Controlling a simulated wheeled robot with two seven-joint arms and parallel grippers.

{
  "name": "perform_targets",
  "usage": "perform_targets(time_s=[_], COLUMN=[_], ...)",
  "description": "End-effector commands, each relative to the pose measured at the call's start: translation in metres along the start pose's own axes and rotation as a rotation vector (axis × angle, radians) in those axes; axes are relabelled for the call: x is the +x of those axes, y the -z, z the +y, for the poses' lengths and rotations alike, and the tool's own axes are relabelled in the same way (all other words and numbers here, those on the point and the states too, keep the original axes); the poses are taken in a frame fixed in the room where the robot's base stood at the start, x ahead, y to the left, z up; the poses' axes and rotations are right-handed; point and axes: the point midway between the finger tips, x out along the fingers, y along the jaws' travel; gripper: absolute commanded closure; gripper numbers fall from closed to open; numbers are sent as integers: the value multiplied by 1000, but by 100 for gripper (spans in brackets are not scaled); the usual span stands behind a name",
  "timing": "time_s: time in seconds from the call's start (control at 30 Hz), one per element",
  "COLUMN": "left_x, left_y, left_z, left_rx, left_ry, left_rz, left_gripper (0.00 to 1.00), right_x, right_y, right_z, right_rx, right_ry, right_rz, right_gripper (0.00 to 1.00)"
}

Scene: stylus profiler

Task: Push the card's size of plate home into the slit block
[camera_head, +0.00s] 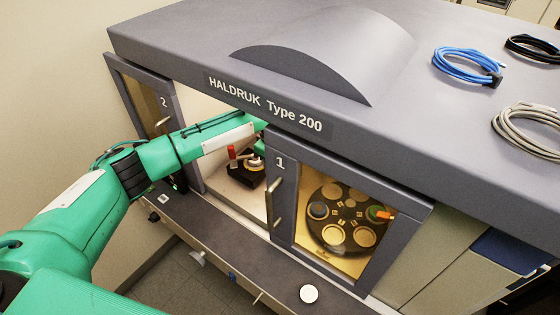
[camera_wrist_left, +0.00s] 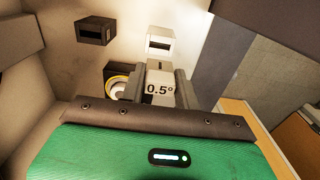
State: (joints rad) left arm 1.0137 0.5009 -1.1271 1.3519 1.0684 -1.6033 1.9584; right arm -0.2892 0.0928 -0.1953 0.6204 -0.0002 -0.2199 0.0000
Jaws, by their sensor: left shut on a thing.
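In the left wrist view my left gripper (camera_wrist_left: 160,84) is shut on a pale plate marked "0.5°" (camera_wrist_left: 160,90), which sits between its two fingers. Ahead of it, at the top, are a pale block with a dark slit (camera_wrist_left: 159,46) and a dark block with a slot (camera_wrist_left: 95,31). The plate appears apart from both; the exact gap is hard to judge. In the head view my left arm reaches into the cabinet opening, and its gripper is hidden there. I see no card. My right gripper is not in view.
A round yellow-and-white piece (camera_wrist_left: 116,88) is close beside the left finger. In the head view, a dark fixture with a red part (camera_head: 232,153) stands inside the cabinet. Door 2 (camera_head: 150,108) is open; door 1 (camera_head: 282,198) covers a round stage. A white disc (camera_head: 308,293) lies on the front ledge.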

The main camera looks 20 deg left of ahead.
Motion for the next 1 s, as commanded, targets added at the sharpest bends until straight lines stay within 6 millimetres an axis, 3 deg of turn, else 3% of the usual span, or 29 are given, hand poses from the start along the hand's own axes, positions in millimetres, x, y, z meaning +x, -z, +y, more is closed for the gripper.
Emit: perform_targets(time_s=[0.1, 0.2, 0.3, 0.47, 0.6, 1.0], left_x=[0, -1, -2, -4, 16, 49], left_y=[0, -1, -1, -2, -1, -1], left_z=[0, 0, 0, 0, 0, 0], left_rx=[1, 2, 2, 2, 0, 1], left_ry=[0, 0, 0, 0, 2, -1], left_rz=[0, -1, -1, -1, -1, 0], left_gripper=[100, 100, 100, 100, 100, 100], right_x=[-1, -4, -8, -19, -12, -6], right_y=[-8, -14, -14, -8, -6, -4], right_z=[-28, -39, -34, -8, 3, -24], right_rx=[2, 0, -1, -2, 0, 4], right_ry=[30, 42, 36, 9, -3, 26], right_rz=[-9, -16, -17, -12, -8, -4], right_gripper=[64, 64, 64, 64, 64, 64])
